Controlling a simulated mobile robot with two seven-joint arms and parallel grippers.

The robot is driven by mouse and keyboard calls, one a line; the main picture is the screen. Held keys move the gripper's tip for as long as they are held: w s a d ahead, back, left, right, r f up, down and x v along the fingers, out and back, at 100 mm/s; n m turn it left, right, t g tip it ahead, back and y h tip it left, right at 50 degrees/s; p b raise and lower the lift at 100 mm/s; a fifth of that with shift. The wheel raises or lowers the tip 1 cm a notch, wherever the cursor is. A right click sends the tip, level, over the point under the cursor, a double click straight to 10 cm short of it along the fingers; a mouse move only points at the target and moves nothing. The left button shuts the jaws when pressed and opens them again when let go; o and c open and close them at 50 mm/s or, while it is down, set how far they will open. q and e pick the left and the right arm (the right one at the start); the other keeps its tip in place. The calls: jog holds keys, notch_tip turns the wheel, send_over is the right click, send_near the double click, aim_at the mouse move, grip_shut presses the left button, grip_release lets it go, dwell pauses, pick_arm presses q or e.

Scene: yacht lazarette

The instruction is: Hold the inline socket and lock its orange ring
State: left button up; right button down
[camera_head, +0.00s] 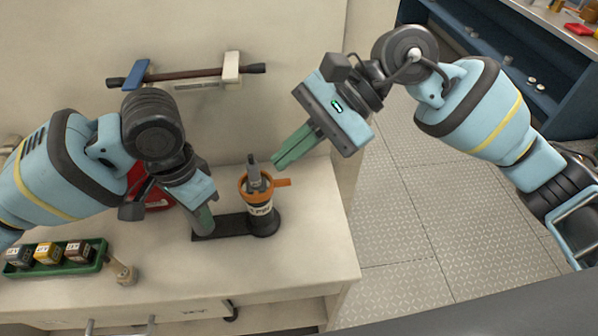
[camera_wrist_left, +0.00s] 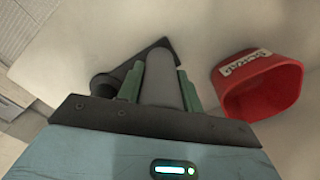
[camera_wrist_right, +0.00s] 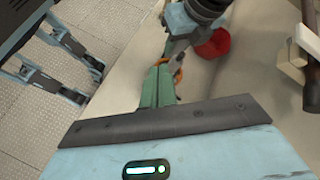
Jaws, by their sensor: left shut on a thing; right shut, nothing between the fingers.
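The inline socket (camera_head: 262,215) stands upright on the right end of a dark base plate (camera_head: 235,225) on the bench. It has a white label and an orange ring (camera_head: 257,184) whose tab points right. A grey plug or cable end (camera_head: 253,170) rises from its top. My left gripper (camera_head: 205,222) is shut on a grey cylinder (camera_wrist_left: 162,80) at the plate's left end; the left wrist view shows it between the fingers. My right gripper (camera_head: 280,160) is shut and empty, above and right of the ring. The ring partly shows beyond its fingertips in the right wrist view (camera_wrist_right: 178,73).
A red bin (camera_wrist_left: 262,88) stands behind my left gripper. A green tray (camera_head: 55,258) with small labelled boxes lies at the bench's left, beside a small beige piece (camera_head: 122,271). A wall rack (camera_head: 190,75) holds a dark bar. The bench ends right of the socket.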

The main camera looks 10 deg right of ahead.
jog(key=w+d+f+n+t+y, duration=0.2)
jog(key=d+f+n+t+y, duration=0.3)
jog(key=d+f+t, duration=0.3)
jog(key=d+y, duration=0.1)
jog(key=d, duration=0.2)
jog(key=shift+w+t+y, duration=0.3)
jog(key=shift+w, duration=0.05)
jog(key=a, duration=0.9)
jog(key=shift+s+a, duration=0.15)
jog(key=shift+s, duration=0.1)
